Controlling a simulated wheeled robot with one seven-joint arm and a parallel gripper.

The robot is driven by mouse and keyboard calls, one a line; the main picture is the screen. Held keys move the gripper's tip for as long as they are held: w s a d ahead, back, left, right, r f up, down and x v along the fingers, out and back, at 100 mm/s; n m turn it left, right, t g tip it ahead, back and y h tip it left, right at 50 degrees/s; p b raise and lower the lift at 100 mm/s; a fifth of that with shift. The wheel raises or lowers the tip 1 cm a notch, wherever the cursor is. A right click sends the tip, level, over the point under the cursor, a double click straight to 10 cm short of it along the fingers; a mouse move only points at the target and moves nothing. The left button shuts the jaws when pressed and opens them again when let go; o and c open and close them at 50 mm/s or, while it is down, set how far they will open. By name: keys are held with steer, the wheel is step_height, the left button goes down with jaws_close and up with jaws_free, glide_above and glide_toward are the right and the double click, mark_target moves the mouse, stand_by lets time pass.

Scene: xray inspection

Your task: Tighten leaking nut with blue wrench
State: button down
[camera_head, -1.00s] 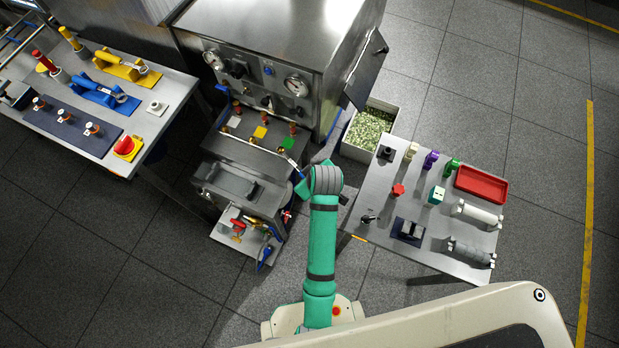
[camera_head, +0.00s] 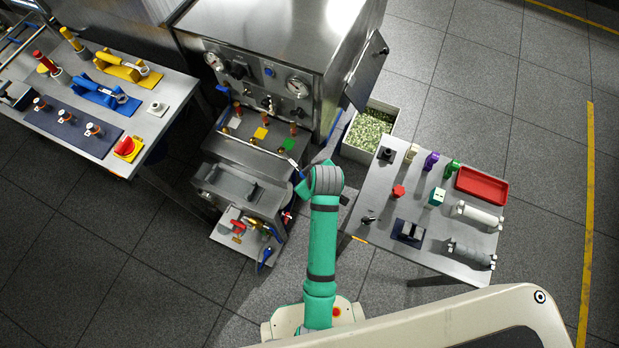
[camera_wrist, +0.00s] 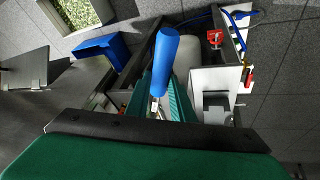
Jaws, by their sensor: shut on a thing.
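My gripper (camera_wrist: 158,100) is shut on the blue wrench, whose round blue handle (camera_wrist: 155,60) rises between the green fingers in the wrist view. The wrench's working end is hidden there. In the head view my gripper is mostly hidden behind my arm, at the right front edge of the steel machine. A small blue part (camera_head: 300,188) shows beside it. Copper-coloured nuts (camera_head: 265,119) stand in a row on the machine's ledge, with a yellow tag (camera_head: 261,133) and a green tag (camera_head: 288,144) in front. My gripper is close to the green-tag end. I cannot tell which nut leaks.
The left table (camera_head: 150,128) holds red and yellow handled tools, a red knob and blue and yellow holders. The right table (camera_head: 375,185) carries a red tray (camera_head: 481,185) and several small parts. A bin of green-white pieces (camera_head: 371,132) stands behind my arm. Valves stick out at the machine's lower front.

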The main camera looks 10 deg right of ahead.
steer(key=shift+r, duration=0.15)
steer(key=shift+r, duration=1.95)
